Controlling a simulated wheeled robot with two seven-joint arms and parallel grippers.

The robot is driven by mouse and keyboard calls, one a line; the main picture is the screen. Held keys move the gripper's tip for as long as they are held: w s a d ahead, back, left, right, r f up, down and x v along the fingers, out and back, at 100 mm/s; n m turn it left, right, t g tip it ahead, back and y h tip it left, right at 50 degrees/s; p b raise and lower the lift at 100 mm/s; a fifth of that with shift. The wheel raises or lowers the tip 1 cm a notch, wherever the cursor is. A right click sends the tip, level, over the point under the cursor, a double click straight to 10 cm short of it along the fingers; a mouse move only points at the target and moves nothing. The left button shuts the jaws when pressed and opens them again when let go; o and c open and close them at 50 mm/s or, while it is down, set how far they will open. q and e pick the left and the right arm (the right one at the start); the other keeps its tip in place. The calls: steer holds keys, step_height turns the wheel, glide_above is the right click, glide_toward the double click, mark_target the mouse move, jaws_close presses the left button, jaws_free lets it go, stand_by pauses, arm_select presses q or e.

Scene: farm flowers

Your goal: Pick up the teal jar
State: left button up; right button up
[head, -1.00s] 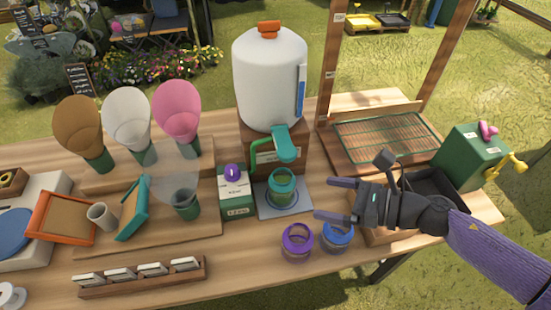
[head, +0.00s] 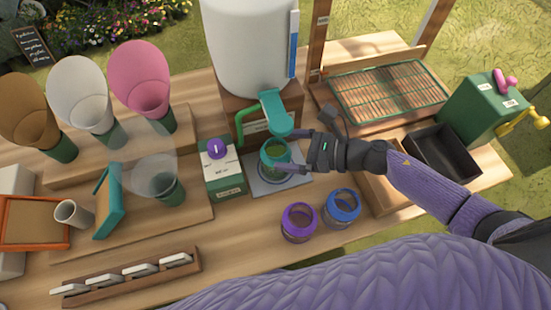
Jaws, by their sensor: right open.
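The teal jar (head: 275,153) stands upright on a grey plate under the teal spout of the large white dispenser. Its rim is teal and its body is see-through green. My right gripper (head: 290,152) reaches in from the right with its fingers around the jar, one finger near the far side below the spout and one at the near side. The jaws are open, and I cannot tell whether they touch the jar. My left gripper is not in view.
The teal spout (head: 275,112) hangs just above the jar. A white and green box (head: 223,168) stands close to its left. A purple jar (head: 299,222) and a blue jar (head: 341,206) stand in front. A black tray (head: 443,153) lies to the right.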

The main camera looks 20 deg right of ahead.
mark_target(266, 147)
steer(key=x, duration=0.3)
steer(key=shift+w+a, duration=0.15)
steer(key=shift+a, duration=0.05)
jaws_close()
